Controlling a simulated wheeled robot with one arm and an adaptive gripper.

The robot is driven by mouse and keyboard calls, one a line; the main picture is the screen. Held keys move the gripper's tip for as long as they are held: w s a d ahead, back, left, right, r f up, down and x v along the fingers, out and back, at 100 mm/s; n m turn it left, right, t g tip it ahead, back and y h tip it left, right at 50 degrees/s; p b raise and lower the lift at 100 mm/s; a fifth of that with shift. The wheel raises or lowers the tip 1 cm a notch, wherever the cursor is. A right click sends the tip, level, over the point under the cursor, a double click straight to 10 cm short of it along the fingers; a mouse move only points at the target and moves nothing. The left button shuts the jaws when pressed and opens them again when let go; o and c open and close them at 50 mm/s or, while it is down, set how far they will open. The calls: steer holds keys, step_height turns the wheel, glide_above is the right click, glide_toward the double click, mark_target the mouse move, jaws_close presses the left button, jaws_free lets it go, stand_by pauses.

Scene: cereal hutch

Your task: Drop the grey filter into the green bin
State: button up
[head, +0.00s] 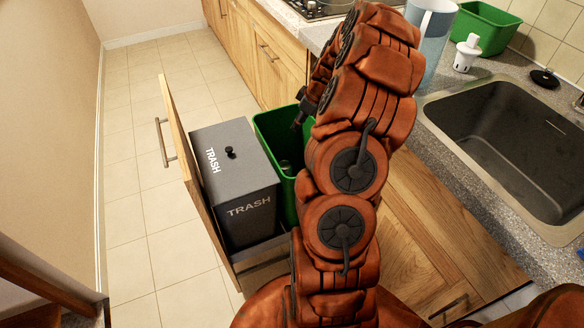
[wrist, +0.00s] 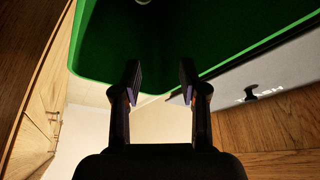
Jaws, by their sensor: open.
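The green bin (head: 262,125) stands in the pulled-out drawer. My gripper (head: 302,112) is at its rim, partly hidden behind my arm. In the wrist view my gripper (wrist: 159,82) is open, with nothing between its fingers, and the green bin (wrist: 175,40) fills the top. A small pale grey object (wrist: 142,2), cut off by the top edge, shows inside the bin. A greyish thing also shows low in the bin in the head view (head: 286,167). It may be the grey filter, but too little shows to be sure.
A grey lidded TRASH bin (head: 235,180) stands beside the green bin, behind the wooden drawer front (head: 182,140). A blue-grey jug (head: 430,45), a white filter-like piece (head: 467,53) and a green tub (head: 484,28) stand on the counter by the sink (head: 510,140). Floor at left is clear.

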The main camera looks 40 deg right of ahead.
step_height(320, 180, up, 10)
stand_by(0.6)
stand_by(0.6)
steer(key=s+a+r+g, duration=0.1)
steer(key=s+a+r, duration=0.15)
steer(key=a, duration=0.65)
steer(key=s+a+r+g+y, duration=0.1)
steer(key=s+a, duration=0.2)
steer(key=a, duration=0.7)
steer(key=s+a+r+g, duration=0.2)
steer(key=a, duration=0.7)
steer(key=s+a+f+m+g+h, duration=0.15)
steer(key=s+a, duration=0.35)
steer(key=s, duration=0.6)
steer(key=s+a+f+m+g+h, duration=0.15)
steer(key=s+a, duration=0.35)
steer(key=s, duration=0.7)
steer(key=s+p+v, duration=0.3)
steer(key=p+v, duration=0.9)
steer(key=v, duration=0.2)
steer(key=shift+d+r+m+t+y+p, duration=0.3)
steer(key=shift+d+r+m+t+p, duration=0.15)
steer(key=shift+d, duration=0.1)
